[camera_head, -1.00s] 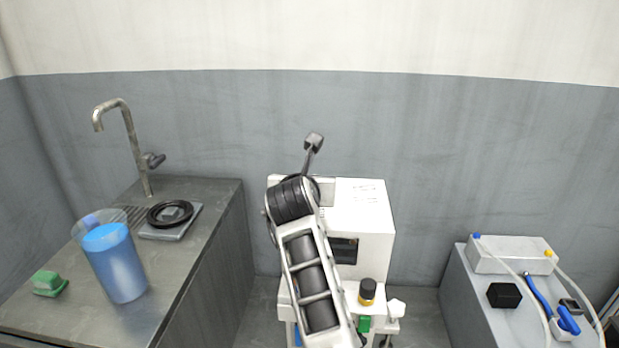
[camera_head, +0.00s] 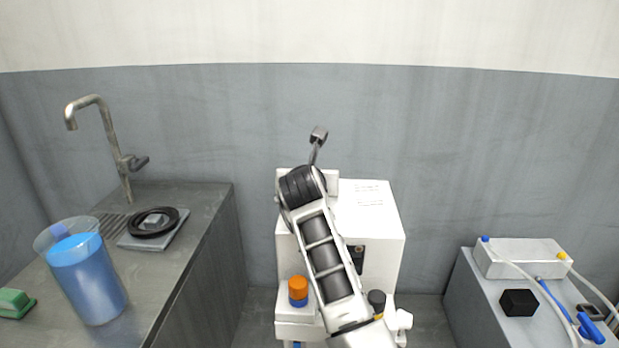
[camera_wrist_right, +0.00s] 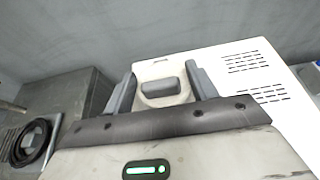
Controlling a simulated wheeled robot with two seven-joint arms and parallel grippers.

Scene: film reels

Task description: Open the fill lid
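The white machine (camera_head: 372,215) stands in the middle of the head view, partly hidden behind my right arm. In the right wrist view, a rounded white lid (camera_wrist_right: 147,72) with a raised grey grip (camera_wrist_right: 161,88) is at the machine's left end. It looks closed. My right gripper (camera_wrist_right: 161,86) is open. One grey finger is on each side of the grip, with gaps visible between fingers and grip. Whether the fingertips reach down to the grip's height is hard to tell. The head view does not clearly show this gripper. My left gripper is out of view.
An orange-and-blue knob (camera_head: 298,291) and a black knob (camera_head: 377,301) are on the machine's front. A grey rod (camera_head: 318,138) rises behind my arm. The sink counter (camera_head: 205,215) with a blue-filled jug (camera_head: 90,285) is left; a grey cabinet (camera_head: 470,300) is right.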

